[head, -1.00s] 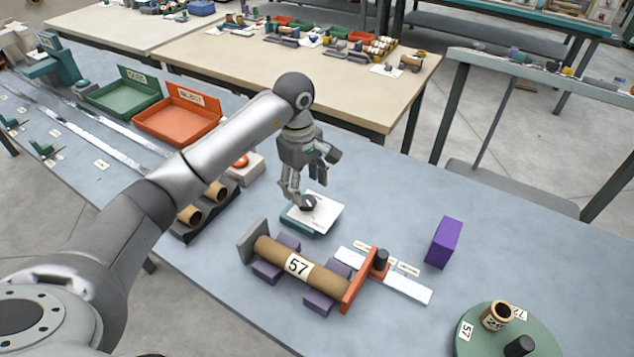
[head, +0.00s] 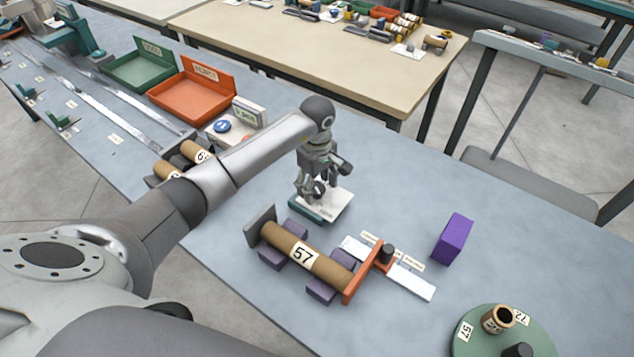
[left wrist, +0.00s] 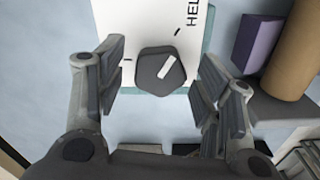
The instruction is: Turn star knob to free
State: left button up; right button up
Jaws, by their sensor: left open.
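The dark star knob (left wrist: 157,72) sits on a white plate (left wrist: 140,25) with black tick marks and the partly visible letters "HEL". Its white pointer line slants to the upper right, toward the tick beside those letters. In the head view the plate (head: 338,205) rests on a teal base (head: 306,209), and the fingers partly cover the knob. My left gripper (head: 312,190) is over the plate, pointing down. In the left wrist view the left gripper (left wrist: 165,95) is open, with its fingers on both sides of the knob and apart from it. My right gripper is not in view.
A cardboard tube marked 57 (head: 320,266) lies on purple blocks in front of the plate, beside an orange upright (head: 368,276). A purple block (head: 453,239) and a green turntable (head: 478,340) stand right. Orange (head: 185,95) and green (head: 133,70) trays are back left.

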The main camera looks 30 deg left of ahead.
pick_arm(q)
jog(key=shift+f, duration=0.2)
jog(key=c, duration=1)
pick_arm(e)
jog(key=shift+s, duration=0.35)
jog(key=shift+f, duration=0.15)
